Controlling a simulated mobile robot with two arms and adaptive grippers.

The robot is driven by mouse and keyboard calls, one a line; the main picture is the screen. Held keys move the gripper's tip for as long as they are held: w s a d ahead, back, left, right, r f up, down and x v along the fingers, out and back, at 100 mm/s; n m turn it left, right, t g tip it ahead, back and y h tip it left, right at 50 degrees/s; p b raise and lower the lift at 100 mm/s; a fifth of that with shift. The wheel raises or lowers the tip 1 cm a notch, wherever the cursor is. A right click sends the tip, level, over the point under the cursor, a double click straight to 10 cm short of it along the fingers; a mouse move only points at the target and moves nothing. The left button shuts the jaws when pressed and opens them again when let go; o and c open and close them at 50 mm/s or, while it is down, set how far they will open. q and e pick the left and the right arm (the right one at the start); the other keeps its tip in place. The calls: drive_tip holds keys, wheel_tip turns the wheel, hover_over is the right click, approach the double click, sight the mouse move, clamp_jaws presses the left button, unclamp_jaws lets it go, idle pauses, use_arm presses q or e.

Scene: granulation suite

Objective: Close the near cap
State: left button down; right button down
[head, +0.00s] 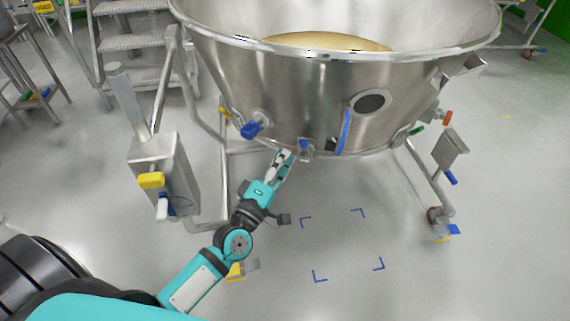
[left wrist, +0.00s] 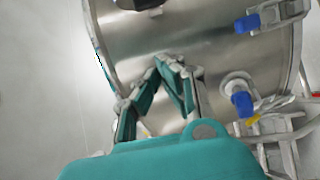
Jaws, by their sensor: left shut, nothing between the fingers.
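My left gripper (head: 284,156) is shut and empty. Its fingertips are just below the lower wall of the large steel bowl (head: 260,85), left of a small fitting with a blue part (head: 305,149). In the left wrist view the fingertips (left wrist: 163,62) come together in front of the bowl's wall (left wrist: 190,30). I cannot tell whether they touch it. A round dark port (head: 370,103) and a long blue handle (head: 345,131) are on the bowl to the right. Another blue-handled fitting (head: 251,130) is to the left. I cannot tell which part is the near cap. My right gripper is out of view.
A steel post box with a yellow part (head: 151,180) stands left of my arm. The bowl's tubular legs (head: 425,180) reach the floor on both sides. Steel steps (head: 130,42) stand at the back left. Floor with blue corner marks (head: 320,277) is clear below the bowl.

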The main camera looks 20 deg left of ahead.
use_arm(q)
drive_tip(key=w+d, duration=0.4)
drive_tip(key=w, duration=0.2)
drive_tip(key=shift+w+d+r, duration=0.25)
drive_tip(key=shift+w+r, duration=0.15)
drive_tip(key=shift+r, duration=0.05)
